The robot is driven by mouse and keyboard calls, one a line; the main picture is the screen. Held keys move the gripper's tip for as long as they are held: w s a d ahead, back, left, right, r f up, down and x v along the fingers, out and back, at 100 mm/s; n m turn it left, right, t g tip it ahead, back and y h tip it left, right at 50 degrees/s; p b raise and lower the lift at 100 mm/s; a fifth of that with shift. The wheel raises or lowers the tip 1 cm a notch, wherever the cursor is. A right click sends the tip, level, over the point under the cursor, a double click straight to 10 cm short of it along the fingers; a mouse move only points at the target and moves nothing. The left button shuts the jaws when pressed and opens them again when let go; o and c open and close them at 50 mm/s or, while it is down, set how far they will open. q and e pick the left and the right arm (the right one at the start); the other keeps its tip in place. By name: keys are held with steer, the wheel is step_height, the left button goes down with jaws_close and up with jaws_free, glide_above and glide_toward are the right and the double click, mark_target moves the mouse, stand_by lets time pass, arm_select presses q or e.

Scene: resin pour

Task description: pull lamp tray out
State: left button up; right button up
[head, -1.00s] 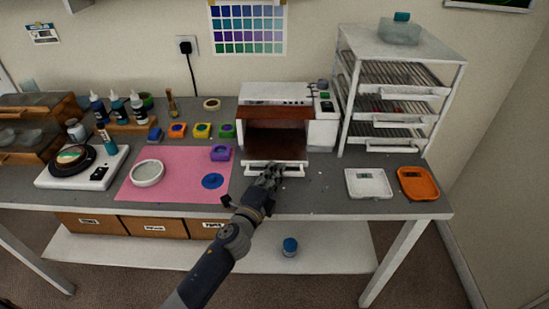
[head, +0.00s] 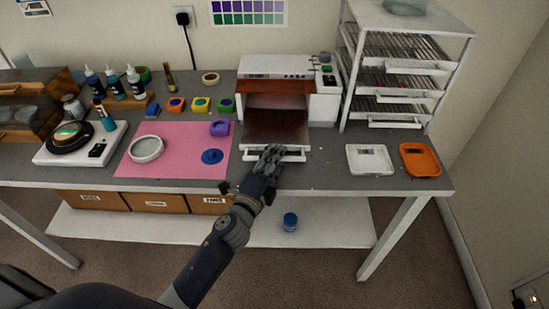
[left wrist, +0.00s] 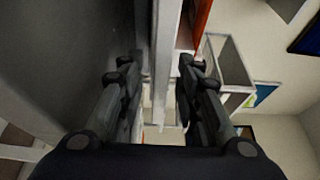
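The white lamp (head: 276,68) stands at the back of the table, its front open. Its lamp tray (head: 250,154) sticks out at the front, with a brown inside and a white front bar. My left gripper (head: 270,158) is at the tray's front bar, right of its middle. My right gripper is not in view.
A pink mat (head: 180,168) with a round white dish (head: 146,149) lies left of the tray. A wire rack (head: 400,75) stands beside the lamp.

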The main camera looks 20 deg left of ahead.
arm_select(q)
steer(key=s+a, duration=0.1)
steer(key=s, duration=1.1)
steer(key=shift+a, duration=0.15)
steer(key=s+f+n+g, duration=0.3)
steer(key=f, duration=0.8)
steer(key=s+f+n+g+y, duration=0.1)
steer(key=s+f+n+g, duration=0.15)
steer(key=f, duration=0.85)
steer(key=s+f+n+g, duration=0.2)
steer(key=s+f+n, duration=0.1)
steer(key=f, duration=0.8)
steer(key=s+a+f+n+g, duration=0.1)
steer(key=s+f+n+g, duration=0.1)
steer(key=s+f, duration=0.4)
steer(key=s+a+f+n+g, duration=0.2)
steer(key=s+f, duration=0.5)
steer(key=s, duration=0.6)
steer(key=s+a+f+n+g, duration=0.2)
steer(key=s+f+n+g, duration=0.2)
steer(key=s, duration=0.6)
step_height(320, 180, down, 3)
steer(key=shift+s+a+r+g+y, duration=0.15)
steer(key=shift+s+a+g+y, duration=0.2)
steer(key=shift+g, duration=0.4)
